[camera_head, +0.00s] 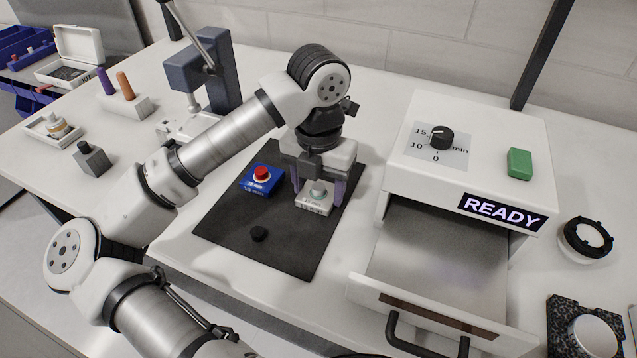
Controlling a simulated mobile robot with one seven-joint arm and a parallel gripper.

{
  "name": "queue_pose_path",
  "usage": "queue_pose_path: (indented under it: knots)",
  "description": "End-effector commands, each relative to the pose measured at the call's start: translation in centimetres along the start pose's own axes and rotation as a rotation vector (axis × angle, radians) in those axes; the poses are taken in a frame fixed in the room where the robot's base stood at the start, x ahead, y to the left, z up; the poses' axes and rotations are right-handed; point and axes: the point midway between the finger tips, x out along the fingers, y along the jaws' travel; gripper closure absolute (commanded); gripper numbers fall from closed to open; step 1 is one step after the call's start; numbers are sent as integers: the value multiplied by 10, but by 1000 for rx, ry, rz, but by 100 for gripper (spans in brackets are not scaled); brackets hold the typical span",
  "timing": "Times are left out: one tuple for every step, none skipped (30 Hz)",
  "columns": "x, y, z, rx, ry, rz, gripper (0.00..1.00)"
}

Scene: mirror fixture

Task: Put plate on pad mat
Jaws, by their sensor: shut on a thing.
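A dark flat mat (228,235), probably the pad mat, lies on the bench in front of my arm. My gripper (319,190) points down over its right back part. Its two purple-grey fingers are shut on a small white labelled block (312,206) with a pale green knob on top. The block is at or just above the mat; I cannot tell if it touches. No thing is clearly recognisable as the plate; the held white block may be it.
A speckled dark slab (562,325) bears a silver disc (594,337).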

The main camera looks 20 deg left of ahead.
Motion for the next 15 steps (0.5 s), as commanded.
queue_pose_path:
  knots:
    - [2, 0, 0, 0, -2, 0, 69]
    - [2, 0, 0, 0, -2, 0, 69]
    - [3, 0, 0, 0, -2, 1, 69]
    - [3, 0, 0, 0, -2, 1, 69]
    - [2, 0, 0, 0, -2, 1, 69]
    - [2, 0, 0, 0, -2, 1, 69]
    - [2, 0, 0, 0, -2, 1, 69]
    - [2, 0, 0, 0, -2, 1, 69]
    - [3, 0, 0, 0, -2, 1, 69]
    - [4, 0, 0, 0, -2, 1, 69]
    - [5, 0, 0, 0, -2, 1, 69]
    - [6, 0, 0, 0, -2, 1, 69]
    - [7, 0, 0, 0, -2, 1, 69]
    - [6, 0, 0, 0, -1, 1, 41]
    - [5, 0, 0, 0, -1, 0, 36]
